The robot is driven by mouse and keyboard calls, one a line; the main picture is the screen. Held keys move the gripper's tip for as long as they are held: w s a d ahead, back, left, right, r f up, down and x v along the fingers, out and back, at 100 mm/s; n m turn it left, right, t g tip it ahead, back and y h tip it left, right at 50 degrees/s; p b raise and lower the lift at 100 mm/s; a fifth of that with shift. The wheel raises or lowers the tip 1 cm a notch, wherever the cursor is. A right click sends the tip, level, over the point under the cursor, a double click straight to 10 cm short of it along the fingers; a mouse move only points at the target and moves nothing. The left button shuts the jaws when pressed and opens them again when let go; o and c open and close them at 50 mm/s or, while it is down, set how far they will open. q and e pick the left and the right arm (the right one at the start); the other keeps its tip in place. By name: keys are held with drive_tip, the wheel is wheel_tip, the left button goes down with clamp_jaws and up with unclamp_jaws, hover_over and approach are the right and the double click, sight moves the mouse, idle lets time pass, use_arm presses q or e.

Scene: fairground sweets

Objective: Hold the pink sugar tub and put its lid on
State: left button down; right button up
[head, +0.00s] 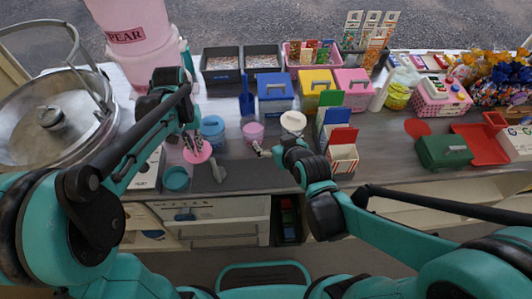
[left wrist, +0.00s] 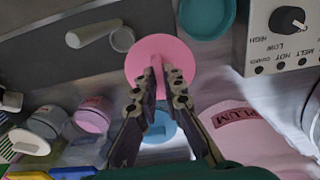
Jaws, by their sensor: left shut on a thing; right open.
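The pink lid (head: 199,154) is a round disc, seen large in the left wrist view (left wrist: 160,52). My left gripper (head: 190,140) is shut on its handle, above the counter; the fingers (left wrist: 156,82) hide part of it. The pink sugar tub (head: 252,131) stands upright on the counter to the right of the lid, apart from it; it also shows in the left wrist view (left wrist: 92,114). My right gripper (head: 260,150) is open and empty, just in front of and to the right of the pink tub.
A blue tub (head: 212,127) stands between the lid and the pink tub. A white tub (head: 293,121) is right of it. A teal lid (head: 176,179) and a grey scoop (head: 217,170) lie near the front edge. The big metal pan (head: 25,150) is at left.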

sight(258, 137)
use_arm(q)
wheel_tip(258, 137, down, 2)
drive_tip(key=shift+f+b, duration=0.25)
drive_tip(key=shift+b, duration=0.6)
wheel_tip(258, 137, down, 6)
drive_tip(key=b, duration=0.5)
drive_tip(key=shift+r+b, duration=0.1)
drive_tip(key=shift+b, duration=0.25)
use_arm(e)
drive_tip(key=shift+n+t+y, duration=0.3)
drive_tip(key=x, duration=0.4)
drive_tip(key=s+a+f+x, duration=0.1)
drive_tip(key=x, duration=0.4)
drive_tip(key=f+x, duration=0.1)
drive_tip(key=x, duration=0.4)
drive_tip(key=shift+s+a+r, duration=0.1)
drive_tip(key=shift+s+a, duration=0.05)
drive_tip(key=shift+s, duration=0.25)
use_arm(q)
drive_tip(key=shift+f+b, duration=0.3)
use_arm(e)
drive_tip(key=shift+w+a+f, duration=0.25)
drive_tip(key=shift+w, duration=0.35)
drive_tip(key=c, duration=0.7)
drive_tip(key=shift+c, duration=0.2)
use_arm(q)
drive_tip(key=shift+r, duration=0.15)
use_arm(e)
drive_tip(key=shift+r, duration=0.2)
